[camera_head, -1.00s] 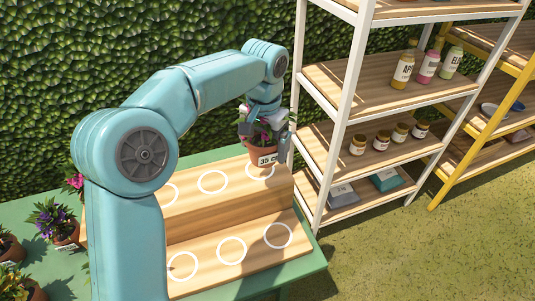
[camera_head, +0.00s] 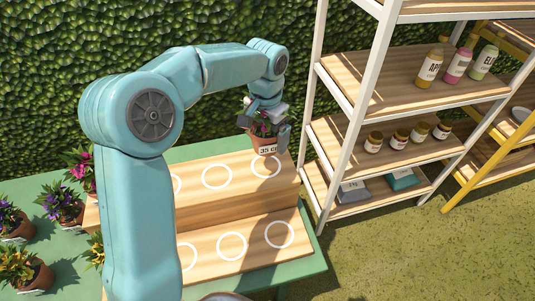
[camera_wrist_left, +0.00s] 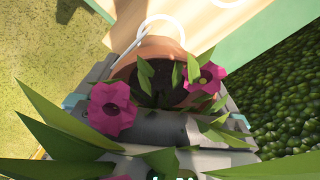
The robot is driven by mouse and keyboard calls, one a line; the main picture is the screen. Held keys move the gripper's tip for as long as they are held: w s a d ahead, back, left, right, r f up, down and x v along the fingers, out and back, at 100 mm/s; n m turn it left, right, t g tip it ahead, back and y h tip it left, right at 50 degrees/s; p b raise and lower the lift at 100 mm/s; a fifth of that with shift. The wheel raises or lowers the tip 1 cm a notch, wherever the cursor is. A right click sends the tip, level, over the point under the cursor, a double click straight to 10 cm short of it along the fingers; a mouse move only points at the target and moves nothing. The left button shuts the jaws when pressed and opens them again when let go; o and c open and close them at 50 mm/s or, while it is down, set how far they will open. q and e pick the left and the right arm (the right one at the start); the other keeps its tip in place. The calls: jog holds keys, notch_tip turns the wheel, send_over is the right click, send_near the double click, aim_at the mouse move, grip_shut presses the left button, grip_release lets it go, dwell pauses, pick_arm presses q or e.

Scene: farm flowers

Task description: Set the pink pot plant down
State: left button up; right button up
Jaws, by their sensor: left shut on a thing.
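In the left wrist view the pot (camera_wrist_left: 150,48) sits between the jaws, with pink flowers (camera_wrist_left: 112,108) close to the camera. My right gripper is not in view.
Several other flower pots (camera_head: 62,208) stand on the green table (camera_head: 308,262) at the left. The other visible rings, such as the upper-step ring (camera_head: 216,176), are empty. A white shelf (camera_head: 330,135) with jars and bottles stands close at the right. A hedge (camera_head: 60,60) is behind.

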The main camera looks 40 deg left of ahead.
pick_arm(q)
notch_tip(320, 180, down, 8)
jog(key=shift+a+r, duration=0.1)
jog(key=shift+r, duration=0.1)
jog(key=shift+w, duration=0.1)
jog(key=shift+f, duration=0.15)
jog(key=o, duration=1)
notch_tip(320, 180, up, 12)
jog(key=shift+r, duration=0.2)
